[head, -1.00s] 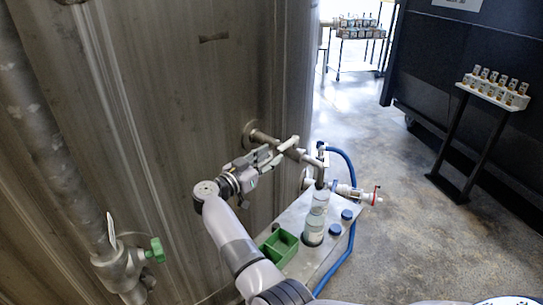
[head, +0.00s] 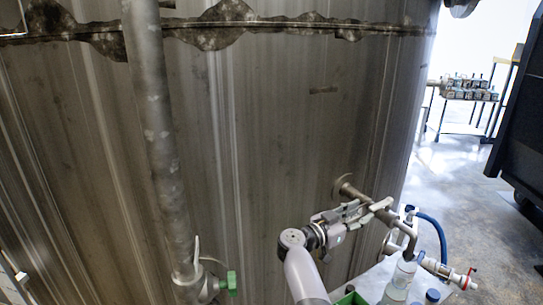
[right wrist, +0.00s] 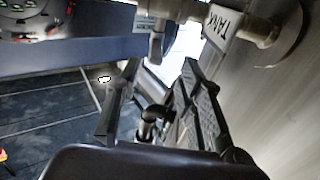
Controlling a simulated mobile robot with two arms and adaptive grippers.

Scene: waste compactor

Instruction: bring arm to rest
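My right gripper (head: 352,213) is beside the metal sampling pipe (head: 385,214), which comes out of the big steel tank (head: 280,120). In the right wrist view the two dark fingers of my right gripper (right wrist: 152,80) stand apart. A dark bent pipe piece (right wrist: 152,120) shows between them, and I cannot tell whether they touch it. A white "TANK" tag (right wrist: 228,22) hangs by the pipe near the top right. My left gripper is not in view.
A clear bottle (head: 400,278) stands below the pipe outlet, near a blue hose (head: 434,228) and a red-handled valve (head: 462,280). A green box (head: 350,299) is at the bottom edge. A vertical pipe (head: 157,120) with a green-handled valve (head: 231,282) stands left.

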